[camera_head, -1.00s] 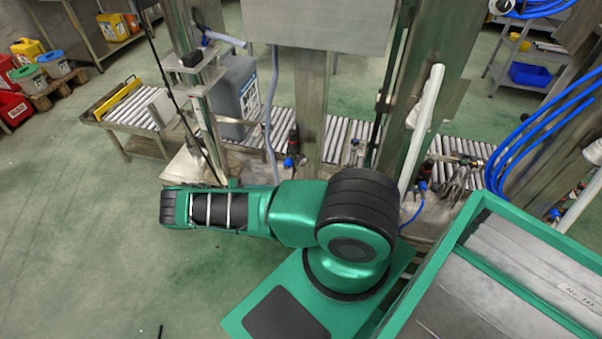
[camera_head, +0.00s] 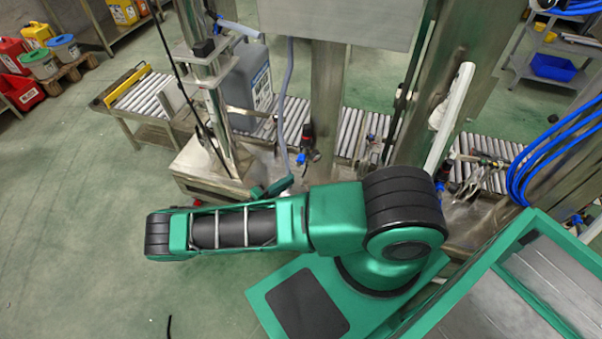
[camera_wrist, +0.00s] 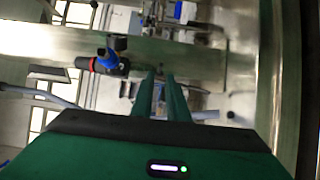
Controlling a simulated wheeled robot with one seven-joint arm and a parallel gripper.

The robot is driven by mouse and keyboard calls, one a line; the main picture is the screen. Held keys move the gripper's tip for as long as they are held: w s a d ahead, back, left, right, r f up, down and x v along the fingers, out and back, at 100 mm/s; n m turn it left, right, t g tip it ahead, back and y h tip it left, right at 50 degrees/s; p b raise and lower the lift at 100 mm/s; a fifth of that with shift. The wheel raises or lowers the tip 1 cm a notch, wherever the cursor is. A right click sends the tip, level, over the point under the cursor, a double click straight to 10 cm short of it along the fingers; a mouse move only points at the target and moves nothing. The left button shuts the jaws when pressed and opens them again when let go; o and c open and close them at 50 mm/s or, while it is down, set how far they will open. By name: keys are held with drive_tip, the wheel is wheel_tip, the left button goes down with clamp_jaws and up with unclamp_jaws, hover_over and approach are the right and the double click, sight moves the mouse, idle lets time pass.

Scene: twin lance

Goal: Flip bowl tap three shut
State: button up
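In the wrist view a valve with a blue handle (camera_wrist: 107,60) and a dark body with a red end sits against a steel post, left of my fingertips. My gripper (camera_wrist: 161,77) shows as two green fingers close together with a narrow gap, and nothing is seen between them. Whether they are fully shut is unclear. In the head view a dark tap with a blue part (camera_head: 303,155) stands at the middle post, and another blue fitting (camera_head: 440,186) is to its right. I cannot tell which is bowl tap three. In the head view my arm hides most of my gripper.
A roller conveyor (camera_head: 350,132) runs behind the posts, with a grey canister (camera_head: 243,88) on it. A steel stand (camera_head: 215,125) is at the left, and a pale hose (camera_head: 283,105) hangs near the middle post. Blue hoses (camera_head: 540,155) curve at the right. The floor at left is open.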

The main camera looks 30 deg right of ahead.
drive_tip(key=d, duration=0.7)
drive_tip(key=shift+w+d, duration=0.2)
drive_tip(key=shift+w, duration=0.2)
clamp_jaws()
drive_tip(key=shift+w+a+m+g, duration=0.15)
drive_tip(key=shift+w+m+g, duration=0.25)
drive_tip(key=shift+m+g, duration=0.6)
drive_tip(key=shift+w+a+m+g, duration=0.1)
drive_tip(key=shift+w+m+g, duration=0.35)
drive_tip(key=shift+g, duration=0.95)
